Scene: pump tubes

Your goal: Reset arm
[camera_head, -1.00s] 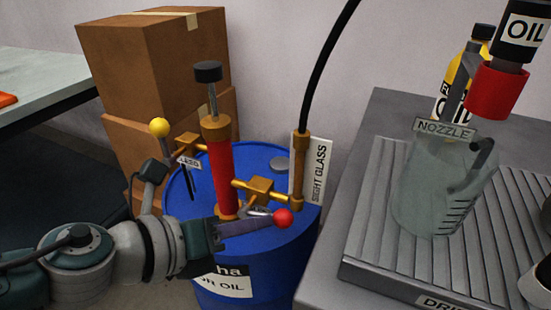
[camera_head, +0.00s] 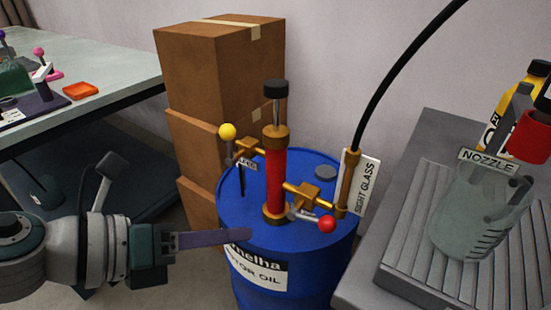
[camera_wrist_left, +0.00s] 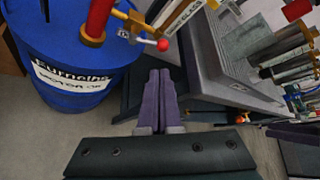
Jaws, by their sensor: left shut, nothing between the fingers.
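My left gripper (camera_head: 246,236) reaches in from the left with its purple fingers closed together and nothing between them. In the left wrist view the two fingers (camera_wrist_left: 159,100) lie side by side over the floor. The tips are in front of the blue oil drum (camera_head: 300,246), at its left front in the head view. The red pump (camera_head: 276,185) stands upright on the drum. The red-knobbed valve handle (camera_head: 327,224) is to the right of the fingertips, apart from them. My right gripper is not in view.
A yellow-knobbed valve handle (camera_head: 228,132) stands left of the pump. Cardboard boxes (camera_head: 210,75) are stacked behind. A grey ribbed bench (camera_head: 405,255) at right bears a clear jug (camera_head: 470,215). A table (camera_head: 105,75) is at upper left. The floor left of the drum is free.

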